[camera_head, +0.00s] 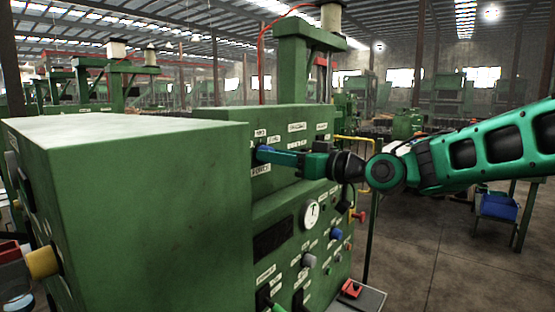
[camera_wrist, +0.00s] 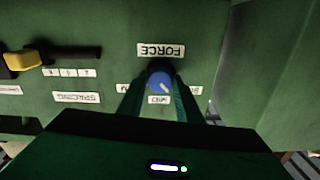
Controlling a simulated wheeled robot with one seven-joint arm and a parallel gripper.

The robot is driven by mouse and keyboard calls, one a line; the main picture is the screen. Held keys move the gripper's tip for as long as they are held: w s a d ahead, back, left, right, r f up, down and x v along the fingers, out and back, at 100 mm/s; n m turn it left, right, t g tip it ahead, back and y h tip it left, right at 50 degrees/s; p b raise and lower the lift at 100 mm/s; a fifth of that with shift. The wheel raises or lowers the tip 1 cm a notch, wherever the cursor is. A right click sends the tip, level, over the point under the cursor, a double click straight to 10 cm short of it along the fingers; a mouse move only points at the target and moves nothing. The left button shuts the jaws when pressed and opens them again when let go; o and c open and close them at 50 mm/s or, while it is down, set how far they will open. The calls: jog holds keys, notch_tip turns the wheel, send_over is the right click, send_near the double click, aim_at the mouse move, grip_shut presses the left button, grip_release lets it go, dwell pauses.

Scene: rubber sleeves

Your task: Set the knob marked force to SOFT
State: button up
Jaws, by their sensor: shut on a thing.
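My gripper (camera_wrist: 160,88) is shut on the knob, one finger at each side. The knob's pale pointer line slants toward the lower right of the wrist view. A small label (camera_wrist: 159,100) below the knob appears to read MID, upside down. Labels left and right of the knob are partly hidden by my fingers and cannot be read. In the head view, my gripper (camera_head: 268,153) reaches the panel from the right.
A yellow and black lever (camera_wrist: 25,60) stands left in the wrist view, near a SPACING label (camera_wrist: 77,97). The lower panel carries a round gauge (camera_head: 311,215) and several knobs. A large green cabinet (camera_head: 130,215) fills the head view's left foreground.

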jog(key=shift+a+f+n, duration=0.1)
jog(key=shift+f+n, duration=0.15)
jog(key=shift+n, duration=0.35)
jog(key=o, duration=1)
jog(key=shift+w, duration=0.1)
jog(key=shift+o, duration=0.2)
jog(key=shift+r, duration=0.1)
jog(key=v, duration=1)
jog(key=shift+s+d, duration=0.25)
jog(key=shift+d, duration=0.05)
